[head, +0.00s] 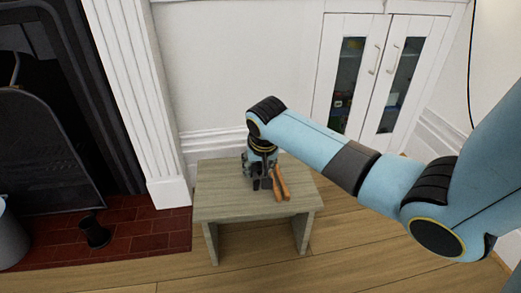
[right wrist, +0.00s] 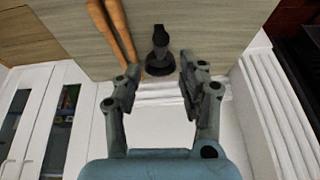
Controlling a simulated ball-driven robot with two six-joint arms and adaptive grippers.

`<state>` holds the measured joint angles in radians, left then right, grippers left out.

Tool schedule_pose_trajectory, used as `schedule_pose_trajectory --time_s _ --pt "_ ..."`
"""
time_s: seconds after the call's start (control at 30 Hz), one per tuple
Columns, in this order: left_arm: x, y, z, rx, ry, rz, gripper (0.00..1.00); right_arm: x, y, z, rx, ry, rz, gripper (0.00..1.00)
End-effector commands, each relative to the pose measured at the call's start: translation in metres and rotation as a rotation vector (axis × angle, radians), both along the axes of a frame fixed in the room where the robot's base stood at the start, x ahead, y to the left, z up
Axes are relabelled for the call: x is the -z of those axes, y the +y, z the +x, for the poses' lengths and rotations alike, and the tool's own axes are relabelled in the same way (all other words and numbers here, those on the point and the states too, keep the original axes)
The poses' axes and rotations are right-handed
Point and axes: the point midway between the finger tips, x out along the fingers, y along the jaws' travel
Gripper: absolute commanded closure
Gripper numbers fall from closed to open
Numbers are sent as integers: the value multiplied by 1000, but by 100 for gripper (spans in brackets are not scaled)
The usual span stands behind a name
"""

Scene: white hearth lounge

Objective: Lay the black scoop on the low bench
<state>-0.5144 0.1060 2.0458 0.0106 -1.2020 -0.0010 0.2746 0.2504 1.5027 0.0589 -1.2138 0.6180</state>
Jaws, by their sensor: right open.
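The low bench (head: 225,205) is a pale grey-green wooden bench against the white wall; its top also shows in the right wrist view (right wrist: 215,25). My right gripper (head: 262,185) is low over the bench top, with its fingers pointing down. In the right wrist view its two fingers (right wrist: 158,72) are apart, with nothing held between them. A small black object with a narrow handle and a rounded end, which looks like the black scoop (right wrist: 160,52), is on the bench just past the fingertips. In the head view the gripper largely hides it. My left gripper is out of view.
Two orange-brown sticks (head: 280,183) lie on the bench close beside the gripper. Another small black object (head: 94,234) is on the red brick hearth (head: 150,236). A fireplace screen and a white cabinet (head: 375,75) stand around. The bench's left part is clear.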

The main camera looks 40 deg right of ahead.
Motion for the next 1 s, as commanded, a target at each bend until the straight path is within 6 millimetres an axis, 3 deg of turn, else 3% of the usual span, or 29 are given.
schedule_pose_trajectory --time_s 0.03,0.07,0.2,0.47,0.57,0.67,0.8,0.9,1.0 --pt "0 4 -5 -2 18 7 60 -19 2 -2 0 -6 1 59" --pt "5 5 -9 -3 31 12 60 -25 4 -4 0 -6 1 59" --pt "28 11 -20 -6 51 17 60 -35 6 -11 0 -2 1 59" --pt "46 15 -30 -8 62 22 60 -43 9 -16 1 1 1 59" --pt "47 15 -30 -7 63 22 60 -35 12 -26 -17 17 -1 59" --pt "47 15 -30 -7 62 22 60 -5 23 -70 -99 77 -12 59" --pt "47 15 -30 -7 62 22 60 46 49 -176 -305 203 -28 59" --pt "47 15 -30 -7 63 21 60 68 66 -252 -449 282 -30 59" --pt "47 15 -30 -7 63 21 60 77 78 -309 -558 336 -28 59"
